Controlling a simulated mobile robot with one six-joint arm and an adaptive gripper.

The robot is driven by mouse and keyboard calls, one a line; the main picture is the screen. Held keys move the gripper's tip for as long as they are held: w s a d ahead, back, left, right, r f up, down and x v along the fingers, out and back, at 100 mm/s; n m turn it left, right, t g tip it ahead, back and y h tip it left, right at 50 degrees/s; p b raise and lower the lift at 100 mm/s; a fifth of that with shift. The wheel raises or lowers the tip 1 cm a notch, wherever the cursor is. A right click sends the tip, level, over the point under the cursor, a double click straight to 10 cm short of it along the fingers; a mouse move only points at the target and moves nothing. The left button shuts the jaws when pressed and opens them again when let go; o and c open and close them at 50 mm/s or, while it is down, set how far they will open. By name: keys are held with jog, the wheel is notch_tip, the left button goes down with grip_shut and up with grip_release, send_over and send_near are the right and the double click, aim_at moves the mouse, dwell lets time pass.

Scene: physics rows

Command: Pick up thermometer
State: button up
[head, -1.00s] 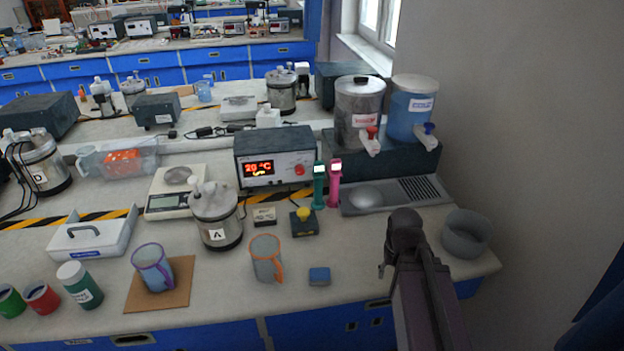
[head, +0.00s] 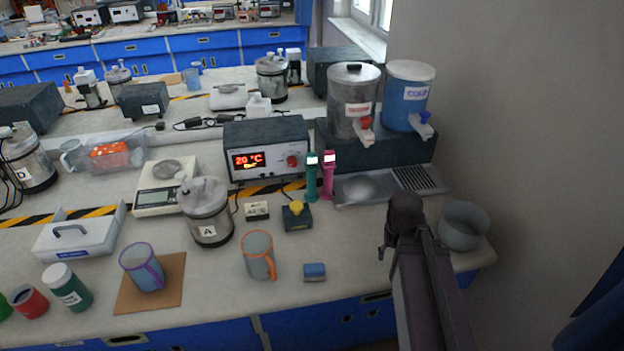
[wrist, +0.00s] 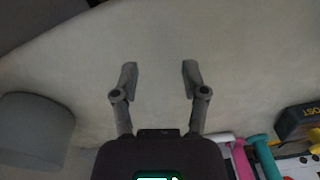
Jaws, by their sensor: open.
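Two slim handheld devices that look like thermometers, one teal (head: 311,178) and one pink (head: 328,177), stand side by side right of the temperature box in the head view. The teal one (wrist: 266,157) and the pink one (wrist: 241,160) also show at the lower right of the wrist view, partly cut off. My gripper (wrist: 158,75) is open and empty, its two fingers apart over bare bench top. Both devices lie off to the side of the fingers. In the head view my arm hides the fingertips.
A grey bowl (head: 463,226) stands at the bench's right end, near my arm. A drip tray (head: 385,186) lies under the steel and blue (head: 407,98) dispensers. The temperature box (head: 266,148), a yellow-button box (head: 297,217), a mug (head: 258,254) and a blue sponge-like block (head: 314,272) are left.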

jog(key=w+a+r+n+p, duration=0.2)
jog(key=w+a+r+p, duration=0.7)
jog(key=w+r+p, duration=0.45)
notch_tip(320, 180, up, 12)
jog(key=n+p, duration=0.1)
jog(key=p, duration=1)
send_over(312, 154)
jog(key=shift+f, duration=0.1)
jog(key=shift+d+f, duration=0.1)
jog(key=shift+f, duration=0.1)
notch_tip(312, 154, down, 8)
jog(key=b, duration=0.8)
jog(key=shift+f, duration=0.15)
